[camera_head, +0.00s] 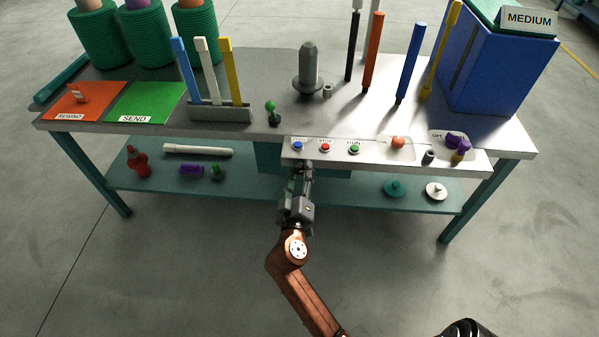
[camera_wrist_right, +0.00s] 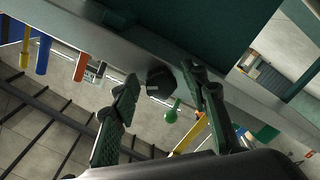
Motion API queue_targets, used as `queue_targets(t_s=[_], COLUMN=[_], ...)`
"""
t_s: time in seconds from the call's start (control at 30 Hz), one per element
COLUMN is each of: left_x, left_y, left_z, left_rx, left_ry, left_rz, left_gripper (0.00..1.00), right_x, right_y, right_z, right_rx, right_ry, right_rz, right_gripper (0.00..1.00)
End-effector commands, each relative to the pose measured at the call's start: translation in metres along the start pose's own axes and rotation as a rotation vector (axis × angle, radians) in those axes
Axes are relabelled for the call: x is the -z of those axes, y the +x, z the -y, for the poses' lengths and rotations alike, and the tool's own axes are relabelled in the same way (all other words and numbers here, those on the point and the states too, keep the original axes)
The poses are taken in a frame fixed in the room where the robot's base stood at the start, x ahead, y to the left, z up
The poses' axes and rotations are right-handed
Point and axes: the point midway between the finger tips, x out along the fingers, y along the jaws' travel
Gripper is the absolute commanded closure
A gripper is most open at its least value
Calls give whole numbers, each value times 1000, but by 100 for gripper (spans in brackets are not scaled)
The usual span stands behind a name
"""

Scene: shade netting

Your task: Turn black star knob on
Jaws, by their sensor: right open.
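My right gripper (camera_head: 304,165) is at the front edge of the control panel (camera_head: 470,165), below the blue button. In the right wrist view my gripper (camera_wrist_right: 165,88) has its two fingers spread wide, with nothing held. A dark, blunt piece (camera_wrist_right: 160,82) shows between and beyond the fingers, against the grey bench edge. It may be the black star knob, but its shape is not clear. In the head view I cannot make out a black star knob; the gripper covers part of the panel front. My left gripper is not in view.
The panel carries a blue button (camera_head: 298,146), a red button (camera_head: 325,147), a green button (camera_head: 354,149), an orange knob (camera_head: 398,142) and a purple knob (camera_head: 455,140). A green ball lever (camera_head: 271,106) stands behind. A lower shelf (camera_head: 330,196) holds loose parts. Open floor lies in front.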

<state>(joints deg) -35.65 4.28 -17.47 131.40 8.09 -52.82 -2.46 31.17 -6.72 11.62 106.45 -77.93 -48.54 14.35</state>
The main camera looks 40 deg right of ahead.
Motion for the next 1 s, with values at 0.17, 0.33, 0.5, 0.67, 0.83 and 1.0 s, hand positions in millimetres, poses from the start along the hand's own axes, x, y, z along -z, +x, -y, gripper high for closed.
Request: queue_targets(t_s=[0.17, 0.33, 0.5, 0.67, 0.83, 1.0], left_x=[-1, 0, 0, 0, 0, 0], left_y=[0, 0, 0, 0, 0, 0], left_z=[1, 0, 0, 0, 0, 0], left_rx=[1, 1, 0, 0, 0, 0], left_ry=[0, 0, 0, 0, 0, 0], left_rz=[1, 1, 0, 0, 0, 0], left_gripper=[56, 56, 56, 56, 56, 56], right_x=[10, 35, 56, 68, 72, 71], right_y=[0, 0, -1, 0, 0, 0], right_z=[-10, -33, -56, -67, -71, -70], right_rx=[-3, -5, -5, -3, -1, 0], right_ry=[4, 9, 8, 4, 1, 0], right_rz=[-2, -5, -4, -1, 0, 0], right_gripper=[59, 59, 59, 59, 59, 59])
